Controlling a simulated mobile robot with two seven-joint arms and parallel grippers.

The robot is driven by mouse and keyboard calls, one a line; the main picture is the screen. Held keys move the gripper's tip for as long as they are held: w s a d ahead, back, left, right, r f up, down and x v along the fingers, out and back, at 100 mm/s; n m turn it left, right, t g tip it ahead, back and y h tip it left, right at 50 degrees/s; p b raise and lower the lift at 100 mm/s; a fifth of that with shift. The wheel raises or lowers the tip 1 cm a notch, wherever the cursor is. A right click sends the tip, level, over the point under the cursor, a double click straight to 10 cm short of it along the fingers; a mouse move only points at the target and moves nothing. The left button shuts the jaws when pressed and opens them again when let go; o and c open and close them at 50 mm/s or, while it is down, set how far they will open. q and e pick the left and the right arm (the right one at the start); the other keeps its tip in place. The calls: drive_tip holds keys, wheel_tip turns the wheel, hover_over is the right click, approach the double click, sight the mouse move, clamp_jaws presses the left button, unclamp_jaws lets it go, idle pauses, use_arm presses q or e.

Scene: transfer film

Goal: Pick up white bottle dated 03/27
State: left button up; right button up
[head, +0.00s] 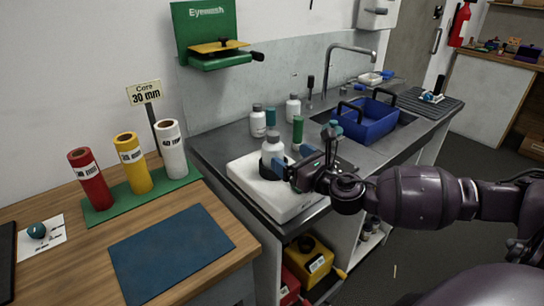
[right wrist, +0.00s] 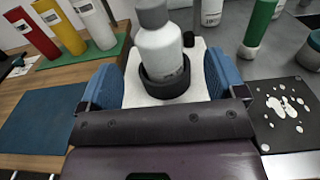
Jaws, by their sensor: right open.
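A white bottle with a grey cap (head: 272,149) stands upright in a black ring holder (right wrist: 165,84) on a white base (head: 250,182). The bottle also shows in the right wrist view (right wrist: 160,48), between and beyond the blue finger pads. My right gripper (right wrist: 158,82) is open, one finger on each side of the holder, with visible gaps. In the head view the right gripper (head: 293,162) is close beside the bottle. Two more white bottles with grey caps (head: 258,121) (head: 293,108) stand behind on the counter. I cannot read a date on any. My left gripper is not in view.
A blue carrier (head: 365,122) sits at the sink. Red, yellow and white rolls (head: 170,148) and a blue mat (head: 170,252) are on the wooden bench.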

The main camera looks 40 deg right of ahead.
sight(280, 151)
drive_tip(key=shift+w+a, duration=0.1)
drive_tip(key=shift+w, duration=0.85)
drive_tip(key=w, duration=0.3)
drive_tip(key=shift+w+a+f, duration=0.15)
drive_tip(key=shift+w+a, duration=0.15)
drive_tip(key=shift+w+b, duration=0.3)
drive_tip(key=shift+w, duration=0.35)
drive_tip(key=c, duration=1.2)
